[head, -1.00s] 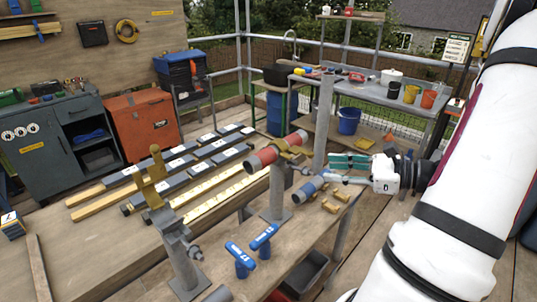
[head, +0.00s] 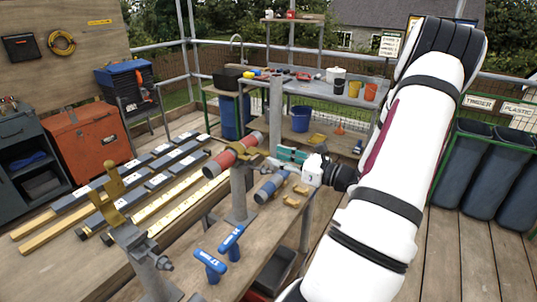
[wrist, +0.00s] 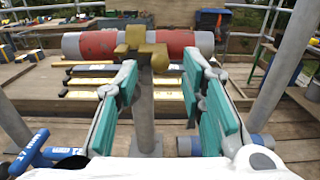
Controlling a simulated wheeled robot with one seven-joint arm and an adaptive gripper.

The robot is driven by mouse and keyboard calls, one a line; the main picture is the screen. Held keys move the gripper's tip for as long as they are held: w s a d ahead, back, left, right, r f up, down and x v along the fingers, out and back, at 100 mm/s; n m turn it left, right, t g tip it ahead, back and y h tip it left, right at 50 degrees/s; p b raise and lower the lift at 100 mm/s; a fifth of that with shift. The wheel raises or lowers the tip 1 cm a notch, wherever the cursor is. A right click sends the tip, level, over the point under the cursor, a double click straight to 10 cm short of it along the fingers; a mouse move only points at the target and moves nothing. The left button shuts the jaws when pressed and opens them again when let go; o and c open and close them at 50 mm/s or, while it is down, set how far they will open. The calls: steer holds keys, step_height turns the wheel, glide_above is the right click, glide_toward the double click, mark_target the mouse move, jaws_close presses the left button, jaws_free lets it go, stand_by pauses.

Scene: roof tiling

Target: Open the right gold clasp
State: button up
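The right gold clasp (wrist: 141,46) lies across the red-and-grey pipe (wrist: 90,45) at the top of a grey post (wrist: 143,115). In the head view this clasp (head: 250,157) is small and partly hidden by the pipe and my gripper. My gripper (wrist: 160,68) is open, its teal-padded fingers apart and nothing between them. The clasp stands beyond the fingertips, left of the middle of the gap. In the head view my gripper (head: 288,154) is just right of the post top. The left gold clasp (head: 113,186) stands upright on another post, with no pipe in it.
Two blue-handled tools (head: 211,266) and a blue pipe piece (head: 270,186) are on the bench around the post. Small gold parts (head: 293,200) lie at its right edge. Dark and wooden battens (head: 160,180) lie behind. A workbench (head: 330,98) stands at the back.

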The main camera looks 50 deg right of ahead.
mark_target(269, 154)
steer(key=shift+w+a, duration=0.15)
steer(key=shift+w, duration=1.95)
jaws_close()
